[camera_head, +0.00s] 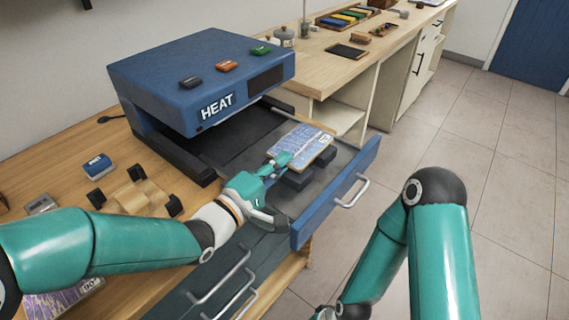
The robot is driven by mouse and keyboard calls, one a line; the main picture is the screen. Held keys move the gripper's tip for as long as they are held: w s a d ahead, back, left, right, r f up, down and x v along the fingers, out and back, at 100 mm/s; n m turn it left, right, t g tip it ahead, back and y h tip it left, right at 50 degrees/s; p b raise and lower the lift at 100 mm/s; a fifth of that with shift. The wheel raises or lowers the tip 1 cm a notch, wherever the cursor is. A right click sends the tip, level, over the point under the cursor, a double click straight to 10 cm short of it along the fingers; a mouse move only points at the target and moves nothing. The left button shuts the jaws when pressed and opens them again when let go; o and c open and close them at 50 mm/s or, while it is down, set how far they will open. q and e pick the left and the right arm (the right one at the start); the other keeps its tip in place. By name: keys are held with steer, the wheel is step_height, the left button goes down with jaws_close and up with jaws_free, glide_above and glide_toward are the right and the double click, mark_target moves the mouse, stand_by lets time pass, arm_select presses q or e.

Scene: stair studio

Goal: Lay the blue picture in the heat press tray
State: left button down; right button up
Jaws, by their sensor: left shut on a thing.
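The blue picture (301,146) is a flat, patterned panel with a pale edge. My left gripper (280,163) is shut on its near left edge and holds it over the pulled-out heat press tray (333,187). The picture is roughly level, above dark blocks in the tray; I cannot tell whether it touches them. The blue heat press (200,75) stands behind, with its front open above the tray. My right arm comes in at the lower right, and its gripper is not visible.
A wooden block stand (137,195) and a small blue box (98,166) sit on the bench left of the press. Another purple picture (62,297) lies at the lower left, partly behind my left arm. The tray's blue front with its handle (352,191) juts out over the floor.

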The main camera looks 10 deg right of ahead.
arm_select(q)
steer(key=shift+s+f+b, duration=0.15)
steer(key=shift+s+f, duration=0.05)
steer(key=shift+f, duration=0.35)
steer(key=shift+s+f+b, duration=0.15)
steer(key=shift+f, duration=0.4)
steer(key=c, duration=1.2)
jaws_free()
steer(key=shift+r, duration=0.15)
steer(key=shift+r+p, duration=3)
steer(key=shift+r, duration=1.25)
steer(key=shift+d, duration=0.1)
